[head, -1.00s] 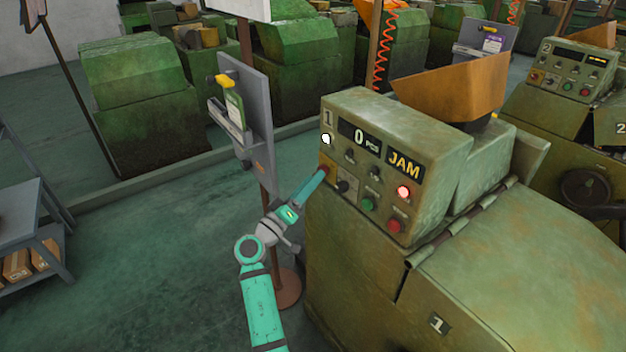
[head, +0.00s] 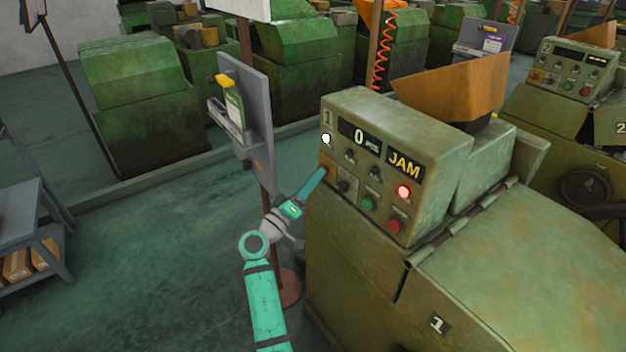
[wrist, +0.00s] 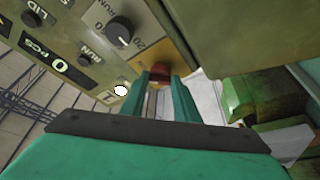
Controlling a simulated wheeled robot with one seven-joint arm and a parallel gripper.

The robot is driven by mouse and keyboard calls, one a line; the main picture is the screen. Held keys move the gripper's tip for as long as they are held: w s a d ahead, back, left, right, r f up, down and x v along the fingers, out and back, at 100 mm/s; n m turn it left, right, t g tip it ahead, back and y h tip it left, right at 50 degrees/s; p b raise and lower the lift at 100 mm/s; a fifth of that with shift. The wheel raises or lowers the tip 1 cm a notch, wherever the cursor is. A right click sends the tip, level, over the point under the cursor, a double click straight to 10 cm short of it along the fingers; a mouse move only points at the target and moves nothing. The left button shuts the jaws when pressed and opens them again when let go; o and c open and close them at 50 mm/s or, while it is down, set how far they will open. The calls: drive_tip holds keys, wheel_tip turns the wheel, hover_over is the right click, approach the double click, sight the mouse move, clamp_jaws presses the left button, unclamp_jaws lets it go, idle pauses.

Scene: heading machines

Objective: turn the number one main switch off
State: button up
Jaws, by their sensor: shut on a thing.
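Machine number 1 (head: 350,260) is the green machine in the middle of the head view. Its panel shows "0 PCS" and "JAM". The main switch is a red handle on a yellow plate at the panel's left end; in the wrist view the red handle (wrist: 129,75) shows at the fingertips, in front of the yellow plate (wrist: 150,52). My gripper (head: 322,174) is at the panel's left edge, shut on the red handle. The fingers (wrist: 164,82) also show in the wrist view. The fingers hide part of the handle, so its exact angle is unclear.
A black knob (wrist: 121,30) sits beside the switch. A lit red lamp (head: 403,192), a green button (head: 368,203) and a red button (head: 396,226) are to the right. A grey board (head: 245,115) on a post stands close left of my gripper.

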drive_tip(key=shift+n, duration=0.3)
drive_tip(key=n+g+y, duration=0.1)
drive_tip(key=n, duration=0.4)
drive_tip(key=r+n+g+y, duration=0.1)
drive_tip(key=n+g, duration=0.1)
drive_tip(key=n, duration=0.3)
drive_tip(key=n+g+y, duration=0.1)
drive_tip(key=n, duration=0.4)
drive_tip(key=shift+r+n+g+y, duration=0.3)
drive_tip(key=shift+r+n+g, duration=0.05)
drive_tip(key=shift+n+g, duration=0.05)
idle(0.3)
drive_tip(key=o, duration=1)
drive_tip(key=shift+o, duration=0.2)
drive_tip(key=v, duration=1)
drive_tip(key=shift+s+a, duration=0.25)
drive_tip(key=shift+a, duration=0.1)
drive_tip(key=shift+r, duration=0.1)
